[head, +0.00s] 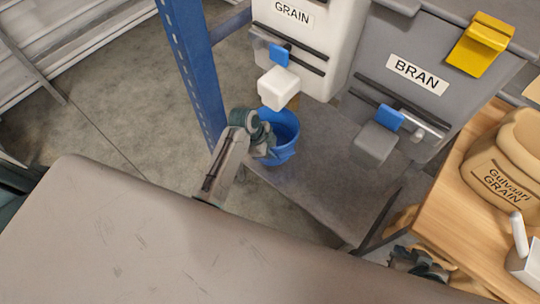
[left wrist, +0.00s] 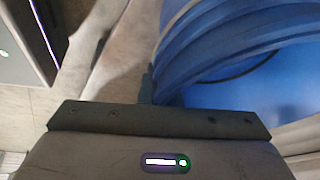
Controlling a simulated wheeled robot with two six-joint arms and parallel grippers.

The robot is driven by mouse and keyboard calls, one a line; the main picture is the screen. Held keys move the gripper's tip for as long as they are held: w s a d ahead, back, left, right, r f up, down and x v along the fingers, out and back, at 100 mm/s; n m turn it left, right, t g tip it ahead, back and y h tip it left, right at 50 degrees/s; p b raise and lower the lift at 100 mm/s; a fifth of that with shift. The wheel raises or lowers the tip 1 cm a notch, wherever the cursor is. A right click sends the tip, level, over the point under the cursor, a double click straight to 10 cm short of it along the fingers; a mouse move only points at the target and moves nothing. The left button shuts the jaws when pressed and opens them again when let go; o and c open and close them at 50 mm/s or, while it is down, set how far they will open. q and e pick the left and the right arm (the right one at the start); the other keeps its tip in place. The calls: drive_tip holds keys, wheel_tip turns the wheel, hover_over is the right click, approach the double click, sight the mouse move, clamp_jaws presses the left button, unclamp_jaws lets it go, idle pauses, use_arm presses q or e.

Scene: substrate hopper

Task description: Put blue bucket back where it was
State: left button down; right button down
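The blue bucket (head: 285,133) is at the grey shelf board, just below the white spout of the GRAIN hopper. It looks roughly upright; whether its base touches the board is hard to tell. My left gripper (head: 267,149) is at the bucket's left side, against or very near its wall. In the left wrist view the bucket (left wrist: 240,75) fills the upper right, very close. The fingertips are not clear, so I cannot tell whether they are shut on it. My right gripper (head: 420,265) is low at the right, partly hidden, with no visible object in it.
The white GRAIN hopper (head: 318,50) and grey BRAN hopper (head: 400,45) hang above the shelf board (head: 335,180). A blue post (head: 187,60) stands left of the bucket. A wooden table (head: 450,205) with a grain sack (head: 500,170) is at right. Floor at left is clear.

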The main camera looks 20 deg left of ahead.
use_arm(q)
drive_tip(key=shift+w+a, duration=0.2)
drive_tip(key=shift+w, duration=0.15)
drive_tip(key=shift+f, duration=0.25)
wheel_tip(320, 180, down, 2)
drive_tip(key=shift+f+b, duration=0.15)
drive_tip(key=shift+b, duration=0.25)
drive_tip(key=shift+f, duration=0.4)
use_arm(e)
drive_tip(key=shift+w+a+f+t, duration=0.2)
drive_tip(key=shift+a+f+t, duration=0.1)
drive_tip(key=shift+t, duration=0.1)
use_arm(q)
drive_tip(key=shift+f, duration=0.1)
drive_tip(key=c, duration=1.6)
unclamp_jaws()
drive_tip(key=shift+c, duration=0.2)
